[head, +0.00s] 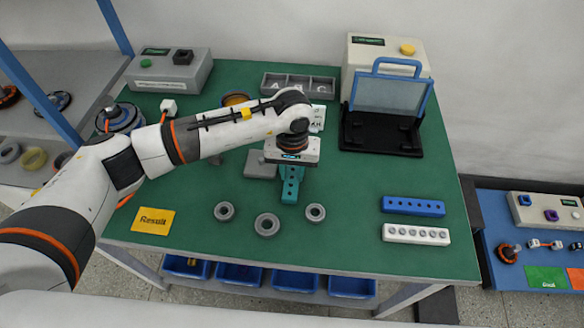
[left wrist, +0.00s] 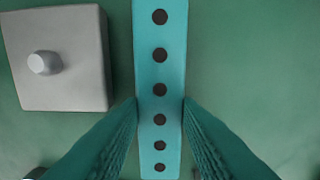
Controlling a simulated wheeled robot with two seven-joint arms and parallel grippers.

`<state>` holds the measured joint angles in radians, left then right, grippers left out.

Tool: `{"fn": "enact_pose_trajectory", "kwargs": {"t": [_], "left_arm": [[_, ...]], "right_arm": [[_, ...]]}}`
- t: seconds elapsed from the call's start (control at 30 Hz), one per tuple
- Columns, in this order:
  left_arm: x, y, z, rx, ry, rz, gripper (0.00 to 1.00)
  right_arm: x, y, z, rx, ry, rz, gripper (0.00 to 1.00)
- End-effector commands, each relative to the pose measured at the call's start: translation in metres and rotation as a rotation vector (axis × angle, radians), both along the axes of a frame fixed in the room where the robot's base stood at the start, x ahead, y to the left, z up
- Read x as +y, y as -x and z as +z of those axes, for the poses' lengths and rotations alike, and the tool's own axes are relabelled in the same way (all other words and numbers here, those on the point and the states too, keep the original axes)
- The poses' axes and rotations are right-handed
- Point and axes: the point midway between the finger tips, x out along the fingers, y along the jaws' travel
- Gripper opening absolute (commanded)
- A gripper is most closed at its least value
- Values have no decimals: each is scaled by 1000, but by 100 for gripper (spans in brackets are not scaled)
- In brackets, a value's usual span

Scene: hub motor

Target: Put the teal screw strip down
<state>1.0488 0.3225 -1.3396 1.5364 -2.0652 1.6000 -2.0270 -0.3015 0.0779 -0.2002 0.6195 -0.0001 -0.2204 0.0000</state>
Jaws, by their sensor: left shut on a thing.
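The teal screw strip (left wrist: 160,75) is a long narrow bar with a row of several dark holes. In the left wrist view it lies lengthwise between the two fingers of my left gripper (left wrist: 160,115), which touch its sides. In the head view the gripper (head: 290,180) points down over the green table, and the strip (head: 289,194) shows partly below it. The strip's far part is hidden by my wrist. I cannot tell whether the strip touches the table. My right gripper does not show.
A grey block with a peg (left wrist: 60,60) sits just left of the strip. Three grey rings (head: 267,224) lie in front. A blue strip (head: 413,206) and a white strip (head: 416,235) lie at right. A yellow Result card (head: 153,220) lies at left. The green table (head: 350,255) is clear near the front.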

Motion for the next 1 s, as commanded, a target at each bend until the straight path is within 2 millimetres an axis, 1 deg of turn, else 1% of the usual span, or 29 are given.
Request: {"fn": "enact_pose_trajectory", "kwargs": {"t": [0.17,0.3,0.33,0.43,0.7,0.83,0.87,0.97,1.0], "left_arm": [[0,0,0,-1,1,0,6],[0,0,-4,-1,1,-1,6],[0,0,-2,0,1,0,35],[0,0,-2,0,1,0,52],[0,0,-1,0,0,0,52],[0,0,4,-1,1,0,52],[0,-1,7,-3,1,-1,52],[0,-1,23,-6,2,-2,52],[0,-2,32,-7,1,-1,52]], "right_arm": [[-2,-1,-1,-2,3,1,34],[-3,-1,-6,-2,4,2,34],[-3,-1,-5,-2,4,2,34],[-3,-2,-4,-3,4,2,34],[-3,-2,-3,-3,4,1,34],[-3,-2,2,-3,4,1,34],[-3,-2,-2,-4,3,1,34],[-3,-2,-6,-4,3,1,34],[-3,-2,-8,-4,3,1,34]]}}
